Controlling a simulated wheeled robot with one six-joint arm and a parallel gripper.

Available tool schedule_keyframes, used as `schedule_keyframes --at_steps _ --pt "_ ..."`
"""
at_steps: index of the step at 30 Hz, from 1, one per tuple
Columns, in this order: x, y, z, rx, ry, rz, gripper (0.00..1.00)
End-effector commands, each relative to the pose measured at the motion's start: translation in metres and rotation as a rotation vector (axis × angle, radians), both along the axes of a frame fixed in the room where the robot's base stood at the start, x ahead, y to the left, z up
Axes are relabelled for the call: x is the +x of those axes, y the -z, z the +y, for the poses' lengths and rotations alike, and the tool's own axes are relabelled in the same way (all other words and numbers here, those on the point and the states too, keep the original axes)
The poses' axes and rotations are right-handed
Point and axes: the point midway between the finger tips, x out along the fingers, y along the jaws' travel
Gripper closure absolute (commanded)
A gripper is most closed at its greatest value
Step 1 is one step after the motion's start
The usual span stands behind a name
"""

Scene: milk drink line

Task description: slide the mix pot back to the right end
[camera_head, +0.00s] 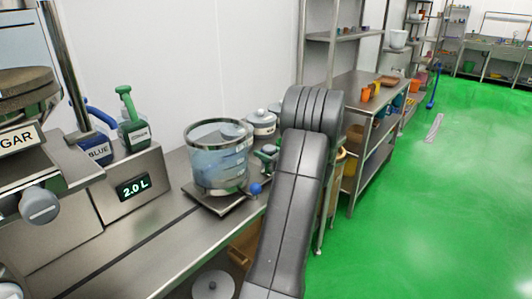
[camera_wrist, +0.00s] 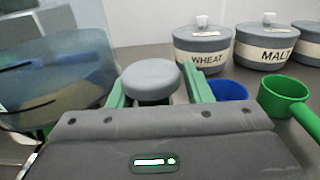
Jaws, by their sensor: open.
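The mix pot (camera_head: 217,165) is a clear, bluish see-through vessel with a grey rim, standing upright on a flat square plate (camera_head: 213,202) on the steel counter. A small blue knob (camera_head: 255,189) shows at the plate's right side. In the wrist view the pot (camera_wrist: 60,75) fills the left side, close to my left finger. My gripper (camera_wrist: 155,88) is open, its green fingers on either side of a round grey-topped knob (camera_wrist: 150,74); I cannot tell if they touch it. In the head view my arm partly hides the gripper to the pot's right.
Lidded canisters marked WHEAT (camera_wrist: 203,48) and MALT (camera_wrist: 264,46) stand at the back. A blue cup (camera_wrist: 228,90) and a green handled cup (camera_wrist: 284,93) sit right of my fingers. A 2.0 L display block (camera_head: 133,187) and pump bottles (camera_head: 131,122) are left of the pot.

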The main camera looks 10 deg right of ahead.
Motion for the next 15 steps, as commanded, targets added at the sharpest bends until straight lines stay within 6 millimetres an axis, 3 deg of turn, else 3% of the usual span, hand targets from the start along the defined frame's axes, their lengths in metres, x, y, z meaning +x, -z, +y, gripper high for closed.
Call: schedule_keyframes --at_steps 5,15 --pt "-0.009 0.001 -0.009 -0.001 0.002 0.001 0.55" --pt "-0.061 0.001 -0.063 -0.001 0.005 -0.001 0.55"
